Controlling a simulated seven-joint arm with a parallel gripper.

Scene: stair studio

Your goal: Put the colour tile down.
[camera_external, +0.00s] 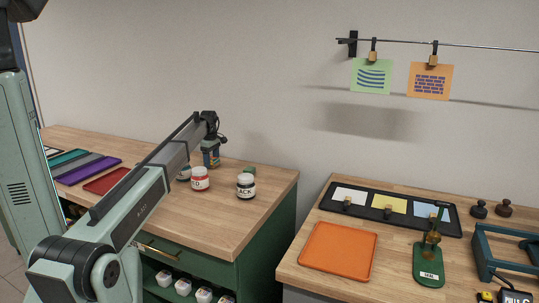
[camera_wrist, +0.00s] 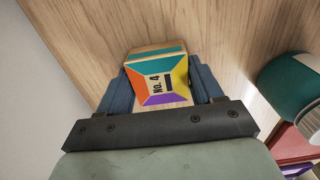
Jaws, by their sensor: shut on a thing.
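The colour tile (camera_wrist: 158,82) is a small block with teal, orange, yellow and purple wedges and the marking "No. 4". In the wrist view it sits between the two blue fingers of my gripper (camera_wrist: 160,88), which is shut on it. In the external view my gripper (camera_external: 211,159) points down over the back of the left wooden worktop (camera_external: 225,215), behind the paint jars. The tile is too small there to make out clearly. I cannot tell whether it touches the wood.
A green jar (camera_wrist: 290,88) is close on the right in the wrist view. Coloured panels (camera_external: 88,169) lie at left. An orange tray (camera_external: 338,251) lies on the right worktop.

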